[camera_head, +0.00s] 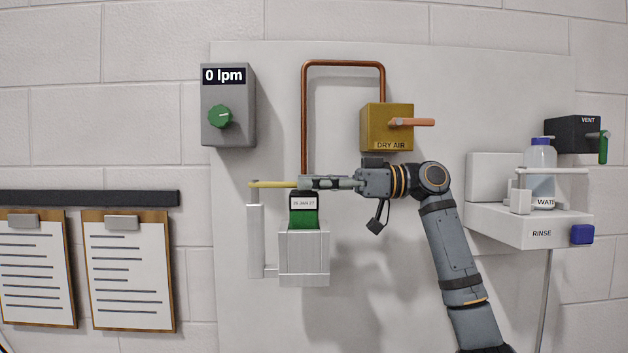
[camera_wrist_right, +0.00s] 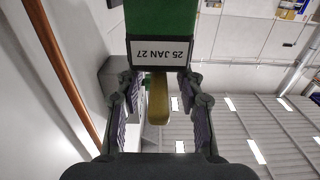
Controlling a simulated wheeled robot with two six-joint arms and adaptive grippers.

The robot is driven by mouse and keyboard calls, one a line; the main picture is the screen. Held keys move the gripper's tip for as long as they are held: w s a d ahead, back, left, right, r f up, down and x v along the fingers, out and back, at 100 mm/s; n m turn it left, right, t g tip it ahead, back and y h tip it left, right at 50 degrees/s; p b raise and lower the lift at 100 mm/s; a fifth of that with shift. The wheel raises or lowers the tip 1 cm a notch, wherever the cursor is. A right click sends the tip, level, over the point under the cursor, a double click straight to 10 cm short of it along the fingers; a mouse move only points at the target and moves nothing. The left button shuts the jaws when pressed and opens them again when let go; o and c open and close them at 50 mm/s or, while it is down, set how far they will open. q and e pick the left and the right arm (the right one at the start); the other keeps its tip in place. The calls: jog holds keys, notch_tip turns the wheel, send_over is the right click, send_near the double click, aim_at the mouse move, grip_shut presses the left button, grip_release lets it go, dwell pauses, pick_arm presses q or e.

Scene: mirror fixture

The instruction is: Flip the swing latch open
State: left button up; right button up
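The swing latch appears to be the yellow bar (camera_head: 272,184), lying level from the top of a white post (camera_head: 255,228) across above a green block (camera_head: 304,218) with a date label. The block sits in a white ribbed holder (camera_head: 304,262). My right gripper (camera_head: 302,183) comes in from the right, at the bar's right end. In the right wrist view, the yellow bar (camera_wrist_right: 158,105) shows between the spread fingers of my right gripper (camera_wrist_right: 157,88), with gaps on both sides. Contact cannot be told. The left gripper is not in view.
A copper pipe (camera_head: 303,115) runs down behind the gripper from a brass DRY AIR valve (camera_head: 387,140) with an orange handle. A grey box (camera_head: 229,105) with a green knob reads 0 lpm. A rinse shelf (camera_head: 525,228) with a bottle is at right.

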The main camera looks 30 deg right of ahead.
jog(key=shift+d, duration=0.1)
jog(key=c, duration=0.4)
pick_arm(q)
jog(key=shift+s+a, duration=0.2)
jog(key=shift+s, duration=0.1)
pick_arm(e)
grip_shut()
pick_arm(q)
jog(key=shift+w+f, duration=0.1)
